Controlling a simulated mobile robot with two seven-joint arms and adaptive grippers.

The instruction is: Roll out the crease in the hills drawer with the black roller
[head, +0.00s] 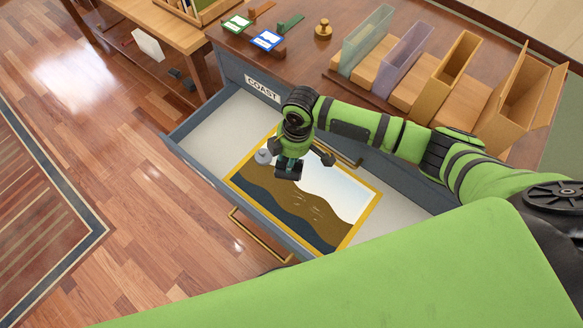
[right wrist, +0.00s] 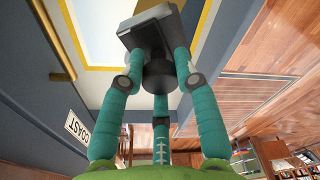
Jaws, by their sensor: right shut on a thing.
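An open drawer (head: 215,117) holds a sheet with a yellow border (head: 357,228) showing brown and dark hills under a pale sky. Small curved crease marks (head: 315,207) show on the brown hills. My right gripper (head: 291,160) is over the upper part of the sheet, shut on the black roller (head: 288,174). In the right wrist view, the teal fingers (right wrist: 160,90) close around the roller's dark knob, with its dark block (right wrist: 150,27) beyond. I cannot tell whether the roller touches the sheet. My left gripper is not in view.
The closed front above the drawer carries a COAST label (head: 262,88). The cabinet top holds upright file boxes (head: 448,75), a brass piece (head: 323,30) and cards (head: 266,40). Wood floor (head: 120,200) lies left.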

